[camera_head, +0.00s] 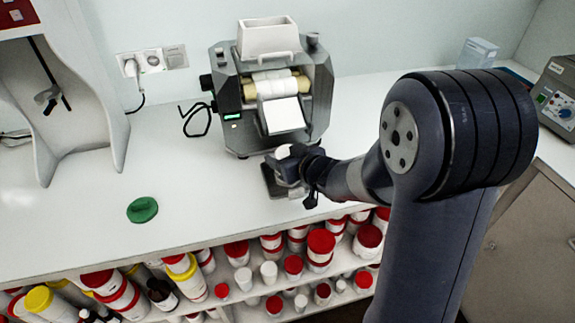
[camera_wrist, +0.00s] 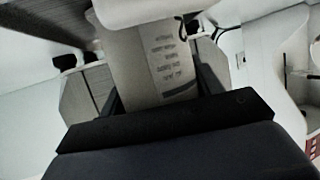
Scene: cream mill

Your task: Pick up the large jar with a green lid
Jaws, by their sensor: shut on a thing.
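A green lid (camera_head: 142,209) lies by itself on the white bench, left of the mill. A whitish jar with a printed label (camera_wrist: 165,65) stands between the fingers of my gripper (camera_wrist: 160,95) in the wrist view. In the head view my gripper (camera_head: 287,165) is at the front of the mill, below its white chute, and only a small white part of the jar (camera_head: 282,151) shows. My gripper is shut on this jar. Most of the jar is hidden by my gripper, and no green lid shows on it.
The grey mill (camera_head: 235,128) with rollers and a white hopper stands close behind my gripper. Shelves under the bench hold several red- and yellow-lidded jars (camera_head: 320,245). A white frame (camera_head: 75,120) stands at left. The bench around the green lid is clear.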

